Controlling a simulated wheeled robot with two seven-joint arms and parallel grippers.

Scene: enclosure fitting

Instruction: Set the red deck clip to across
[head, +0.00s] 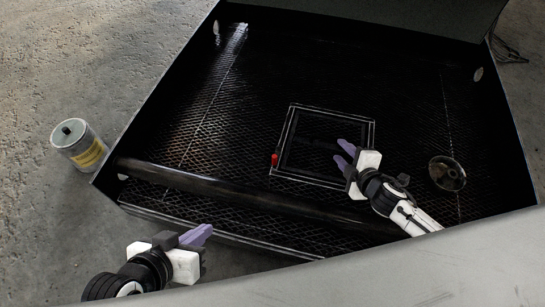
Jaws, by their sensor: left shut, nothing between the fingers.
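The red deck clip (274,160) is a small red piece at the left edge of a square metal frame (281,140) set in the dark mesh floor. It is too small to tell which way it is turned. My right gripper (342,154) is over the right part of the frame, well to the right of the clip. Its two purple fingers are apart with nothing between them. My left gripper (209,232) is at the lower left, outside the enclosure's near edge and away from the clip. Its purple fingers are together and empty.
A dark bar (215,186) runs across the near side of the enclosure, between my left gripper and the clip. A round dark fitting (447,173) sits on the floor at right. A can with a yellow label (79,145) stands outside on the left. The far mesh floor is clear.

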